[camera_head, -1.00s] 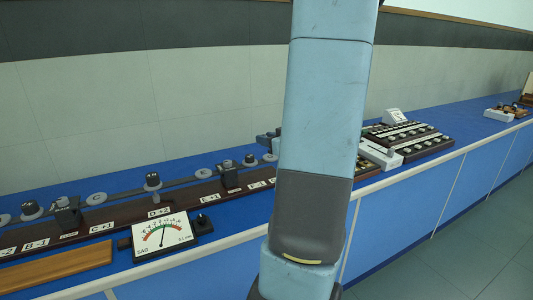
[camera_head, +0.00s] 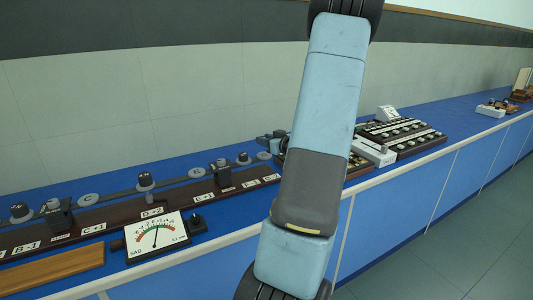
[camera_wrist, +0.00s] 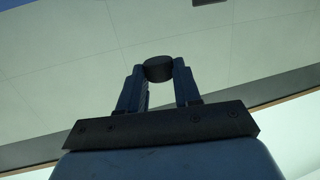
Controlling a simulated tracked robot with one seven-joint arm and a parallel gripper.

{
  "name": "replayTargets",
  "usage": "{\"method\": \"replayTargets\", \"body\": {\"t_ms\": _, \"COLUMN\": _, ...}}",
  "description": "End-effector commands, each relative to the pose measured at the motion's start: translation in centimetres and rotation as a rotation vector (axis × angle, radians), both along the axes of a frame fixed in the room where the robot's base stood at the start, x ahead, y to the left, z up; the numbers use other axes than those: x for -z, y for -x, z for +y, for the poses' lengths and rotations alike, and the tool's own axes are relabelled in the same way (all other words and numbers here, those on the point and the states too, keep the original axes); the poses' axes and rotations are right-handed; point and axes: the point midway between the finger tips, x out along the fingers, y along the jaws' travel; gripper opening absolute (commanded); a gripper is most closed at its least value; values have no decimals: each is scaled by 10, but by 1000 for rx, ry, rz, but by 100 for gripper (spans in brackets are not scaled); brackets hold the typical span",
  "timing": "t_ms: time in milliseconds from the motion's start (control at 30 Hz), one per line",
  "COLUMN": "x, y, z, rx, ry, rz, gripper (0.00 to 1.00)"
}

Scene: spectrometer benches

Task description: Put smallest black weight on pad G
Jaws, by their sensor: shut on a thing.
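In the wrist view my gripper (camera_wrist: 159,76) is shut on a small dark round weight (camera_wrist: 158,68), held between the two blue fingertips. Its size against other weights cannot be told. In the head view my arm crosses the middle of the picture, and the gripper and held weight do not show. I cannot make out pad G.
A dial meter (camera_head: 157,237) marked SAG stands at the bench's front edge. A wooden board (camera_head: 52,270) lies left of it. Dark racks with rows of knobs (camera_head: 403,136) stand to the right, partly behind my arm.

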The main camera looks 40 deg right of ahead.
Motion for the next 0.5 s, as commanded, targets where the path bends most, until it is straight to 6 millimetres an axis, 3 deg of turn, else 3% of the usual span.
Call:
{"method": "replayTargets", "body": {"t_ms": 200, "x": 22, "y": -13, "z": -14, "rx": -1, "ry": 0, "rz": -1, "gripper": 0}}
{"method": "replayTargets", "body": {"t_ms": 500, "x": 33, "y": -18, "z": -21, "rx": 0, "ry": 0, "rz": 0, "gripper": 0}}
